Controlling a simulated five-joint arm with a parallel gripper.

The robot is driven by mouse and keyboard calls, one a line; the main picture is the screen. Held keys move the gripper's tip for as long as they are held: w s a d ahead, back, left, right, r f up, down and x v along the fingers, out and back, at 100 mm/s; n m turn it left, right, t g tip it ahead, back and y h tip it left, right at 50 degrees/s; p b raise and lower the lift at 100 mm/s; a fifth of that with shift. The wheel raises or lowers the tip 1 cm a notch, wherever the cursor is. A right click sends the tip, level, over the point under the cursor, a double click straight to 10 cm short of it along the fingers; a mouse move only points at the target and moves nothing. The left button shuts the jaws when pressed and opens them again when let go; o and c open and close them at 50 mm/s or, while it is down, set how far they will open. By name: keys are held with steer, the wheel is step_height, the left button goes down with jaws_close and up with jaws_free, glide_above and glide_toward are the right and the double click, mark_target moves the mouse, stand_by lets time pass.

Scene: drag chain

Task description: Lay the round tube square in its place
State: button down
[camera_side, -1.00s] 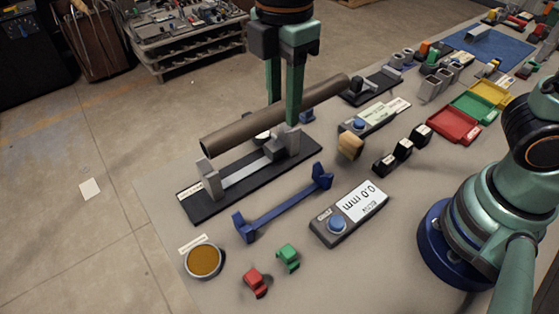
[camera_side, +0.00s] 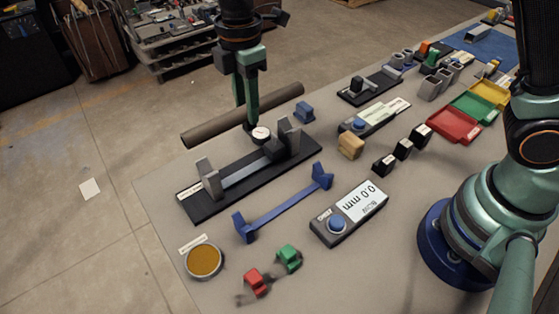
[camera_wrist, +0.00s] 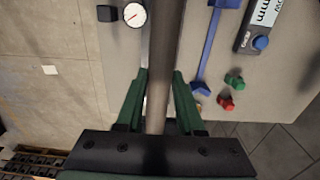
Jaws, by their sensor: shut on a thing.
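The round tube (camera_side: 210,128) is a long grey-brown cylinder. My gripper (camera_side: 249,117) is shut on it near its middle. In the side view the tube appears beyond the black fixture (camera_side: 225,204), clear of its grey supports; its exact height is hard to tell. The fixture has an upright grey support (camera_side: 209,178) at the near-left end and another (camera_side: 289,138) at the far end, both empty. In the wrist view the tube (camera_wrist: 164,40) runs lengthwise between my green fingers (camera_wrist: 160,78) and hides most of the fixture.
A dial gauge (camera_side: 261,134) stands behind the fixture. A blue cradle (camera_side: 280,207) lies in front, near a grey readout box (camera_side: 350,213). Red (camera_side: 255,282) and green (camera_side: 289,258) clips and a round amber dish (camera_side: 204,261) are nearer. A tan block (camera_side: 351,146) lies right.

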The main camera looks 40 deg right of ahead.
steer(key=shift+f, duration=2.55)
steer(key=shift+f, duration=1.55)
stand_by(0.3)
steer(key=shift+c, duration=2.2)
jaws_free()
step_height(320, 180, up, 12)
steer(key=shift+r, duration=0.1)
steer(key=shift+d, duration=0.1)
